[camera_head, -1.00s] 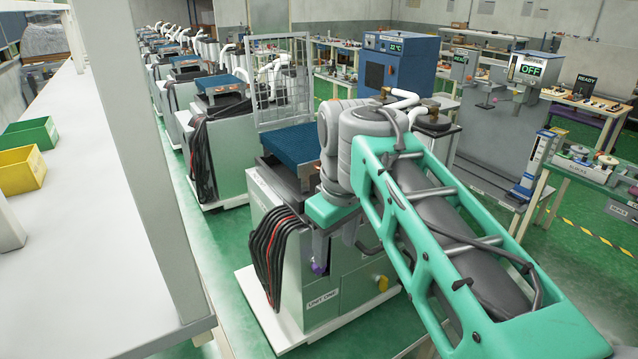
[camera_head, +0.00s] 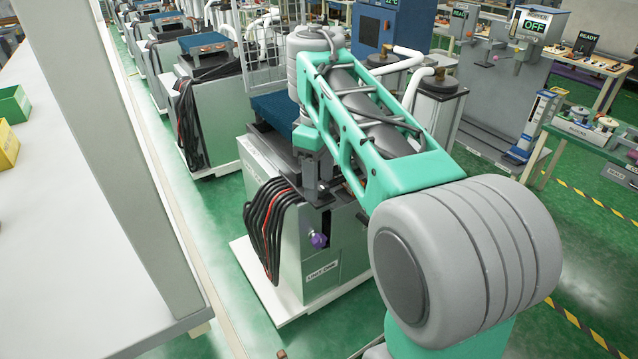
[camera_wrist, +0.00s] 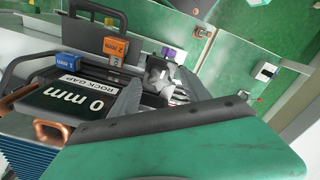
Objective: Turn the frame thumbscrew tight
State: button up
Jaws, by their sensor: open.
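A purple knob (camera_head: 318,240), which looks like the thumbscrew, sits on the front of the pale green machine labelled UNIT ONE (camera_head: 290,265). A small purple part (camera_wrist: 168,52) also shows in the wrist view; I cannot tell whether it is the same knob. My gripper (camera_head: 313,184) is open, above the purple knob and apart from it, near the machine's top edge. My wrist and arm partly hide it. In the wrist view, a ROCK GAP display (camera_wrist: 75,102) reads 0 mm, beside an orange block (camera_wrist: 115,47) and a blue block (camera_wrist: 67,63).
A blue pad (camera_head: 275,112) lies on the machine top. Black and red cables (camera_head: 265,225) hang down its left side. Similar machines (camera_head: 205,110) line up behind. Green floor lies between bench and machine.

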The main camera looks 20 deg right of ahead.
grip_shut()
dwell(0.7)
